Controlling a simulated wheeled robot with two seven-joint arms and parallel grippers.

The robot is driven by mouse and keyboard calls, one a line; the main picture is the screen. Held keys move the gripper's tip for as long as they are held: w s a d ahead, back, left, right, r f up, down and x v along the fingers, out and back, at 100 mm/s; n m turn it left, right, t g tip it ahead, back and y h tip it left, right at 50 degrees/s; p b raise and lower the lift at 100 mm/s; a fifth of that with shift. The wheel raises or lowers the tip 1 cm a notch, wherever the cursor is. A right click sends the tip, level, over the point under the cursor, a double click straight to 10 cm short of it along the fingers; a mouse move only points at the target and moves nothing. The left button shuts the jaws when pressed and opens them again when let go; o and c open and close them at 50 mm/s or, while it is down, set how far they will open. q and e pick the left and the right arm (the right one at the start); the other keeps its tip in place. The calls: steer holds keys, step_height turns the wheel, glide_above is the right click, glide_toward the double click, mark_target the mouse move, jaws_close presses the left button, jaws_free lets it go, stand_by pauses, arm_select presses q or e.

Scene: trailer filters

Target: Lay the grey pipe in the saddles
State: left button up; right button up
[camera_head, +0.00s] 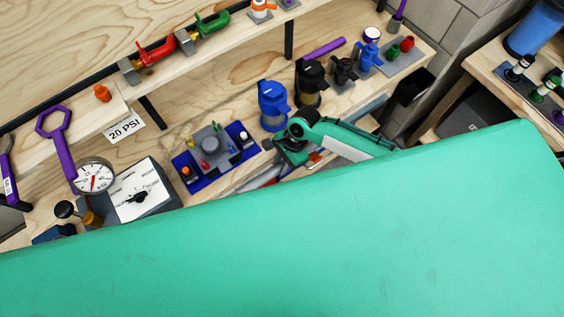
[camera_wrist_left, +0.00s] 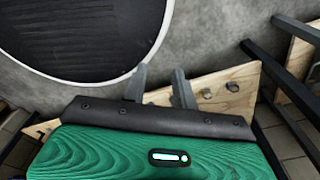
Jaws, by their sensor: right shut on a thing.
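My right gripper (camera_head: 285,157) is low in the middle of the head view, under the teal arm, by the bench's front edge. It is shut; its fingertips are mostly hidden. A short grey length (camera_head: 258,180), which looks like the grey pipe, shows just below it, with its lower part covered by a large teal surface. I cannot make out the saddles with certainty. In the left wrist view my left gripper (camera_wrist_left: 160,86) has its two grey fingers apart, with nothing between them. It is not in the head view.
The wooden bench holds a blue tray (camera_head: 184,175) of small parts, a blue filter housing (camera_head: 272,103), a black one (camera_head: 310,78), a gauge (camera_head: 93,177) and a dial box (camera_head: 137,192). Red (camera_head: 157,52) and green (camera_head: 212,24) handled parts lie on the upper shelf.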

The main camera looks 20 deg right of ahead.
steer(key=shift+a+r+p, duration=0.1)
steer(key=shift+r+p, duration=0.05)
steer(key=shift+p, duration=0.2)
steer(key=shift+f+b, duration=0.5)
steer(key=shift+f, duration=1.3)
arm_select(q)
steer(key=shift+a+f+b, duration=0.45)
steer(key=shift+a+f, duration=0.05)
steer(key=shift+f, duration=0.1)
arm_select(e)
steer(key=shift+f, duration=1.2)
arm_select(q)
steer(key=shift+r, duration=0.15)
steer(key=shift+r+p, duration=0.4)
steer(key=shift+p, duration=0.1)
steer(key=shift+r+p, duration=0.45)
steer(key=shift+p, duration=0.05)
steer(key=shift+r, duration=0.15)
steer(key=shift+r+p, duration=0.3)
steer(key=shift+p, duration=0.15)
